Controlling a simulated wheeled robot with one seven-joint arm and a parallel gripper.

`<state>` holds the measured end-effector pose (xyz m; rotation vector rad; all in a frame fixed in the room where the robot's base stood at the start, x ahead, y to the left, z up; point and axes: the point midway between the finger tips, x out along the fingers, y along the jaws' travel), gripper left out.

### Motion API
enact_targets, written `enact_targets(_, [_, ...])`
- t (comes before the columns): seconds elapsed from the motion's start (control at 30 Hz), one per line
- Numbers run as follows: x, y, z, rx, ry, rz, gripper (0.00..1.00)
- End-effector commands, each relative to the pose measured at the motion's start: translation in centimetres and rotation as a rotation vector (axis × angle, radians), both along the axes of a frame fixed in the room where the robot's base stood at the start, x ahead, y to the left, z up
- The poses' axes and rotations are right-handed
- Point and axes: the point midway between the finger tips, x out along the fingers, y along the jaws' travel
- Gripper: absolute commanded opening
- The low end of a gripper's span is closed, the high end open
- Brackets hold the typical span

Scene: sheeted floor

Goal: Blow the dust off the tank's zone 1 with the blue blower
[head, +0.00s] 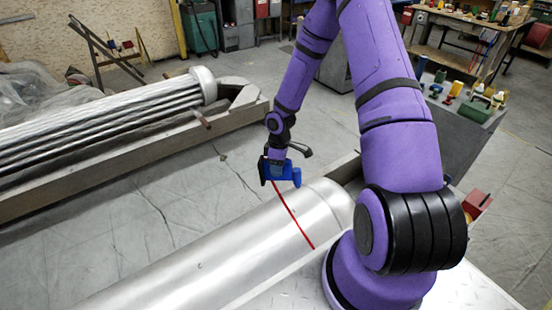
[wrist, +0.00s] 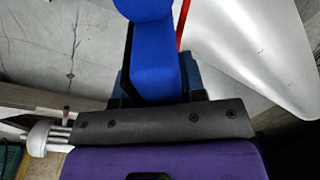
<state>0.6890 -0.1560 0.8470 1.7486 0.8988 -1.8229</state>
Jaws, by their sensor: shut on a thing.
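My gripper (head: 278,165) is shut on the blue blower (head: 284,174), which it holds just above the far side of the tank near its right end. In the wrist view the blower (wrist: 155,65) points away from my gripper (wrist: 155,98), and its far end is cut off by the frame. The tank (head: 220,245) is a long silver cylinder lying at the bottom of the head view; it also shows in the wrist view (wrist: 250,40). A red line (head: 292,215) crosses the tank near its rounded right end. I cannot make out dust on the tank.
A bundle of metal tubes (head: 110,110) lies in a grey cradle (head: 120,160) at the left. A cart with bottles and tools (head: 462,115) stands at the right, and a workbench (head: 470,30) stands behind. Floor between tank and cradle is clear.

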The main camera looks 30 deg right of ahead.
Motion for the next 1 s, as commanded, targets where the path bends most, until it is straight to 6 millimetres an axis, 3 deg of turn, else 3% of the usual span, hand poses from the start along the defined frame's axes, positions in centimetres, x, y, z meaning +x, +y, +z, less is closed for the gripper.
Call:
enact_targets(0.8, [-0.7,16.9,-0.3,-0.001,-0.001,0.005,0.29])
enact_targets(1.0, [-0.7,20.0,-0.3,-0.001,-0.001,0.002,0.29])
